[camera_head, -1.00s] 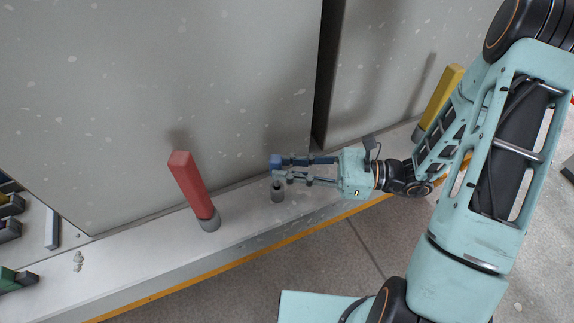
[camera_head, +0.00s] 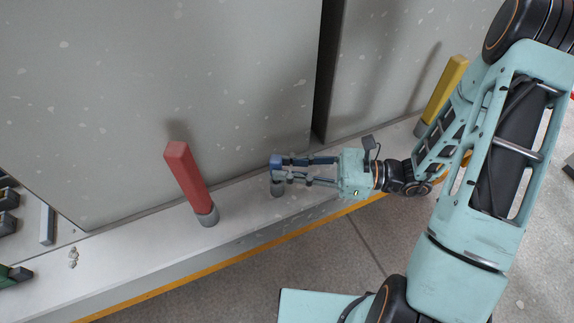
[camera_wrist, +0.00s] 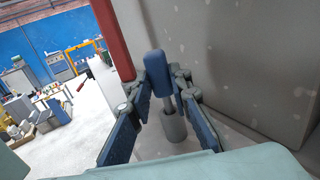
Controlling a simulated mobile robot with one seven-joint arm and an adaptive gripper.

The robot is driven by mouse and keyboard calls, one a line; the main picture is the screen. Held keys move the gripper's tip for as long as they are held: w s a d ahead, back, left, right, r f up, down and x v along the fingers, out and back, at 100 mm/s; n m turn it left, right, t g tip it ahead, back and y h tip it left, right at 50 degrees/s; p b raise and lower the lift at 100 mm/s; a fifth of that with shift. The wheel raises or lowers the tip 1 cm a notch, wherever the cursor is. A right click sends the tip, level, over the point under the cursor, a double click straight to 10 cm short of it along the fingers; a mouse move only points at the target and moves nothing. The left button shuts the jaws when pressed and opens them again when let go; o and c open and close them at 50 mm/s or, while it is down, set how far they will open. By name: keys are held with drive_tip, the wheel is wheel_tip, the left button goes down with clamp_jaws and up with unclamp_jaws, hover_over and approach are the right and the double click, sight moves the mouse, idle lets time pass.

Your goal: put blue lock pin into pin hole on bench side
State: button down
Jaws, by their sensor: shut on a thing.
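The blue lock pin (camera_head: 277,161) is held upright in my gripper (camera_head: 284,169), which is shut on it. In the wrist view the blue head of the pin (camera_wrist: 157,75) stands between the fingers (camera_wrist: 160,92), with a thin grey shaft below. The grey round socket with the pin hole (camera_head: 278,188) stands on the bench-side ledge, directly under the pin. The socket also shows in the wrist view (camera_wrist: 174,127), with the shaft's lower end at its mouth. I cannot tell how far the shaft is inside the hole.
A red post (camera_head: 186,176) in a grey socket stands left on the ledge (camera_head: 140,264). A yellow post (camera_head: 445,92) stands at the right, near my arm. Large grey panels (camera_head: 160,90) rise behind the ledge. Green and dark parts lie at the far left.

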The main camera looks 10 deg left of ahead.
drive_tip(key=shift+f+b, duration=0.9)
drive_tip(key=shift+f, duration=0.45)
drive_tip(key=c, duration=1.7)
unclamp_jaws()
drive_tip(key=d, duration=1.2)
drive_tip(key=shift+w, duration=0.15)
